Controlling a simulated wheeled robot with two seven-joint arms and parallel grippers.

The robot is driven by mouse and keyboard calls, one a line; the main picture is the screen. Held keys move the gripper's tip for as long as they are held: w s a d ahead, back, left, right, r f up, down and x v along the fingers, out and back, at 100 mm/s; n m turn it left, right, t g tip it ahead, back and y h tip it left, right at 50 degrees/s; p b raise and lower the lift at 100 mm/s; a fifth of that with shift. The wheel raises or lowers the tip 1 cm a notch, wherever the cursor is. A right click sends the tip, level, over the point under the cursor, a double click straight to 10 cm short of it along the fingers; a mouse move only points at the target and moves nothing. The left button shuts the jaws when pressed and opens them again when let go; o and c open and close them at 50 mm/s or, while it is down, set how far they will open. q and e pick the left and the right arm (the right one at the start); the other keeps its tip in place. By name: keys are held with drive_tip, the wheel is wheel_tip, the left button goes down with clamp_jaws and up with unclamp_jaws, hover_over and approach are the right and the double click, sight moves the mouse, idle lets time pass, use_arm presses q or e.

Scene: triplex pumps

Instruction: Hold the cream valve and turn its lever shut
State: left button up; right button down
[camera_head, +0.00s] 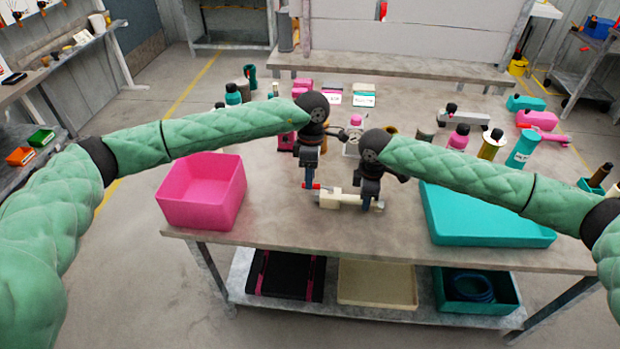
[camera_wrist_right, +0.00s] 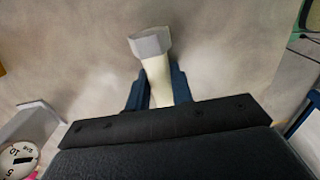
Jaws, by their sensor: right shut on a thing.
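The cream valve (camera_head: 340,201) lies on the workbench between my two grippers. Its red lever (camera_head: 312,186) shows at its left end, in the head view. My right gripper (camera_head: 366,203) is shut on the right part of the valve. In the right wrist view, its blue fingers (camera_wrist_right: 157,92) flank the cream body (camera_wrist_right: 157,75), which ends in a grey hexagonal fitting (camera_wrist_right: 150,43). My left gripper (camera_head: 309,186) points down at the lever. Its fingertips are too small to tell whether they touch the lever or how far they are apart.
A pink bin (camera_head: 202,190) stands left of the valve, and a teal tray (camera_head: 485,218) lies to the right. Several bottles and parts stand behind, including a small gauge device (camera_head: 353,138). The bench front edge (camera_head: 400,258) is clear.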

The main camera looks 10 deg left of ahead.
use_arm(q)
drive_tip(key=shift+s+f, duration=0.1)
drive_tip(key=shift+f, duration=0.55)
clamp_jaws()
